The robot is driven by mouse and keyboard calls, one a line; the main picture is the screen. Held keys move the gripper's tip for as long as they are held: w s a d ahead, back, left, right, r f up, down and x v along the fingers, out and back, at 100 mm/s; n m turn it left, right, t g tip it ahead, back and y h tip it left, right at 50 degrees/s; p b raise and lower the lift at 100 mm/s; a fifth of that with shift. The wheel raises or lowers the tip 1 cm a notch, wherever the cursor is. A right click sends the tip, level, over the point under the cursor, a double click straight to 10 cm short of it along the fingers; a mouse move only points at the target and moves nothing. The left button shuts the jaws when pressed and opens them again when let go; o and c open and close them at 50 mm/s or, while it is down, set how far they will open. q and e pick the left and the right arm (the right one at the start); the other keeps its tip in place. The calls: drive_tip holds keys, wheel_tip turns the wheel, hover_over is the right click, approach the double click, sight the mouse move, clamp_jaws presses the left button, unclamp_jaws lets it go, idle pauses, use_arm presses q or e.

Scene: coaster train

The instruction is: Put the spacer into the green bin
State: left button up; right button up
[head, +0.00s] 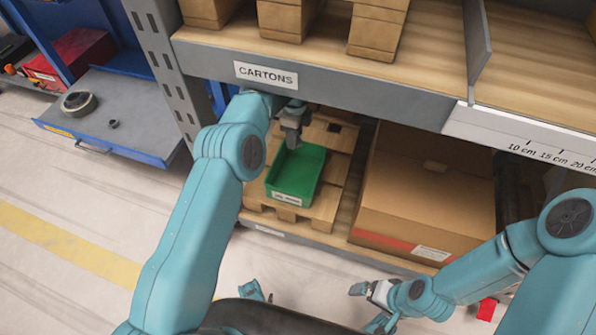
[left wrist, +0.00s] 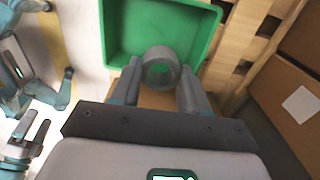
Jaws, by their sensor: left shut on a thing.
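The spacer (left wrist: 161,68) is a thick grey ring, held between the fingertips of my left gripper (left wrist: 168,85) in the left wrist view. My left gripper (head: 292,138) shows in the head view at the back edge of the green bin, above it; the spacer is hard to make out there. The green bin (head: 297,172) is open-topped, looks empty and has a white label on its front. In the left wrist view the bin (left wrist: 155,25) lies beyond the spacer, which overlaps its near wall. My right gripper (head: 368,290) is empty, low in front of the shelf; its fingers are apart.
The bin stands on a wooden pallet (head: 325,205) on the lower shelf. A large brown carton (head: 425,190) is to its right. The shelf beam with the CARTONS sign (head: 266,74) runs close above my left gripper. A blue-edged grey bench (head: 130,125) stands at the left.

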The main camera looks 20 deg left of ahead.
use_arm(q)
drive_tip(key=f+b, duration=0.4)
drive_tip(key=f, duration=0.1)
drive_tip(key=shift+w+f+b, duration=0.25)
drive_tip(key=shift+b, duration=0.05)
drive_tip(key=o, duration=1.3)
drive_tip(key=shift+c, duration=0.2)
